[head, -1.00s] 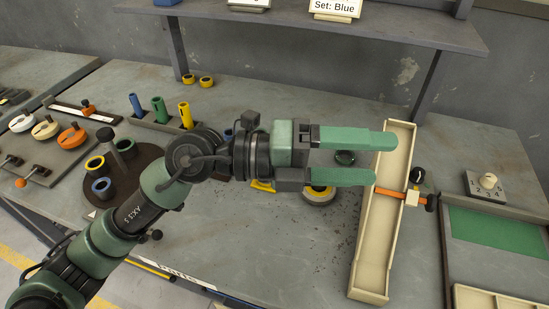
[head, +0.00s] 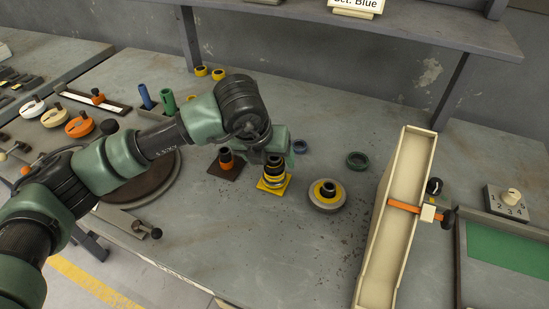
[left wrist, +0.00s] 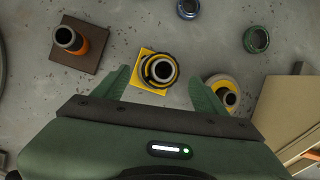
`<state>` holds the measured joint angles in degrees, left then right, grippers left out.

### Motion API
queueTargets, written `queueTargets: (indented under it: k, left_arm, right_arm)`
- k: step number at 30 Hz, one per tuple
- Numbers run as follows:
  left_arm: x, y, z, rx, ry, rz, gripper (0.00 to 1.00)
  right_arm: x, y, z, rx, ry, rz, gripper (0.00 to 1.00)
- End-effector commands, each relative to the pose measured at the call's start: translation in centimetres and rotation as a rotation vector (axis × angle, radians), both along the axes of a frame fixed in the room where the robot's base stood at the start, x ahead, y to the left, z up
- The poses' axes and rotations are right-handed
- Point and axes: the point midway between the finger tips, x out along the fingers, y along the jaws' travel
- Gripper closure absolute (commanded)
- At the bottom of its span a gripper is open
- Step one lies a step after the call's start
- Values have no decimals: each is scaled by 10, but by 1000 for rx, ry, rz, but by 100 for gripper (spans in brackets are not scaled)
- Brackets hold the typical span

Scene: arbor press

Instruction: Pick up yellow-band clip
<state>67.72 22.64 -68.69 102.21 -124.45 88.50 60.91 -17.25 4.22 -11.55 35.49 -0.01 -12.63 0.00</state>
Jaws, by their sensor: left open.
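A dark ring with a yellow band, which looks like the yellow-band clip (head: 273,178), sits around a grey hollow post on a yellow square plate (head: 264,188). The banded ring also shows in the left wrist view (left wrist: 173,76), at the middle. My left gripper (head: 276,155) points down just above the post in the head view, and its arm hides part of the area. In the left wrist view its two green fingers (left wrist: 160,90) are open, one on each side of the ring, with nothing between them held. My right gripper is not in view.
A post with an orange band (head: 226,160) on a brown plate stands to the left. A round yellow and grey piece (head: 327,196) stands to the right. Blue (head: 300,146) and green (head: 358,160) rings lie behind. A long cream tray (head: 375,270) is farther right.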

Motion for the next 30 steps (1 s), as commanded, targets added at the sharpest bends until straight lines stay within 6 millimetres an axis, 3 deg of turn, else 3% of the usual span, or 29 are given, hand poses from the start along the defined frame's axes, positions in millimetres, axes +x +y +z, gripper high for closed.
queueTargets:
  k: [4,11,15,18,20,30]
  left_arm:
    - [4,-3,-12,-1,0,0,28]
    - [5,-3,-14,-2,-1,-2,28]
    - [5,-3,-14,-2,-1,-2,67]
    - [5,-3,-14,-2,-1,-2,90]
    - [5,-3,-13,-2,-1,-2,96]
    - [6,-3,-5,-2,-3,0,96]
  right_arm:
    - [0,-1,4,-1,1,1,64]
    - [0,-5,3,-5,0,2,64]
    - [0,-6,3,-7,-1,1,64]
    - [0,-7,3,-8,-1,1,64]
    - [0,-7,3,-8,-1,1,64]
    - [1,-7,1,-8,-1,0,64]
